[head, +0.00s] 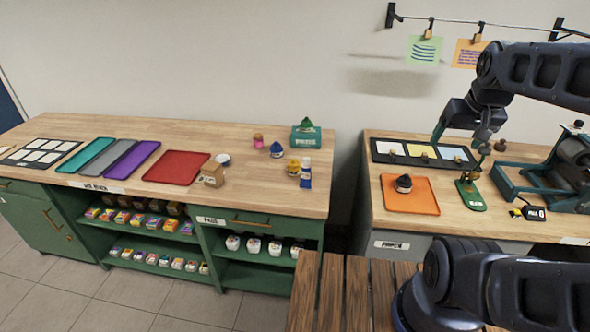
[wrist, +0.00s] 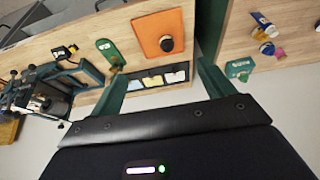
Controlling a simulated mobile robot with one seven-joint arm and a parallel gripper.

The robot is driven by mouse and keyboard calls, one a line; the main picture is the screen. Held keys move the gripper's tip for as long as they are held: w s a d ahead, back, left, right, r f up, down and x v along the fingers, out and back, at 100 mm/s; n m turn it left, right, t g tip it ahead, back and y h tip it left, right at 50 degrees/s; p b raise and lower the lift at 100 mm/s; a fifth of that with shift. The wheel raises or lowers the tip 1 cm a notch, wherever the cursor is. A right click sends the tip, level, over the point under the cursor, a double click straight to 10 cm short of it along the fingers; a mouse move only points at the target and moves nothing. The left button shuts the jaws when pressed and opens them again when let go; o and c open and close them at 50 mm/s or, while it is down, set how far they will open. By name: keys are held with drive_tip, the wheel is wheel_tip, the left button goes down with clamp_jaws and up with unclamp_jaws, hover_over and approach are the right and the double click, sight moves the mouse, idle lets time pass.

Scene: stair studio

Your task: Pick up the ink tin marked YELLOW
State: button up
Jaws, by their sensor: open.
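No lettering reading YELLOW is legible in either view, so I cannot tell which item is the named ink tin. My gripper (head: 460,148) is over the right bench, away from these items. In the wrist view its fingers (wrist: 160,70) are apart, with nothing held between them.
The right bench holds an orange mat (head: 425,202) with a dark-topped item, a tray of cards (head: 400,142), a green tool (head: 470,195) and a press (head: 535,180). A gap separates the counters. A slatted wooden surface (head: 332,295) is in front. Red mat (head: 190,155) is bare.

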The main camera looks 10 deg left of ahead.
drive_tip(key=w+a+r+n+g, duration=0.15)
drive_tip(key=w+a+n, duration=0.5)
drive_tip(key=w, duration=0.65)
drive_tip(key=n+g+h, duration=0.1)
drive_tip(key=n+g, duration=0.2)
drive_tip(key=n, duration=0.9)
hover_over(294, 163)
drive_tip(key=a, duration=0.1)
wheel_tip(294, 163, down, 25)
drive_tip(key=shift+w+a+f+m, duration=0.25)
drive_tip(key=shift+w+a+f, duration=0.1)
drive_tip(key=f, duration=0.3)
drive_tip(key=d+f, duration=0.1)
drive_tip(key=f, duration=0.6)
drive_tip(key=shift+s+d, duration=0.1)
drive_tip(key=shift+d, duration=0.25)
drive_tip(key=c, duration=1.3)
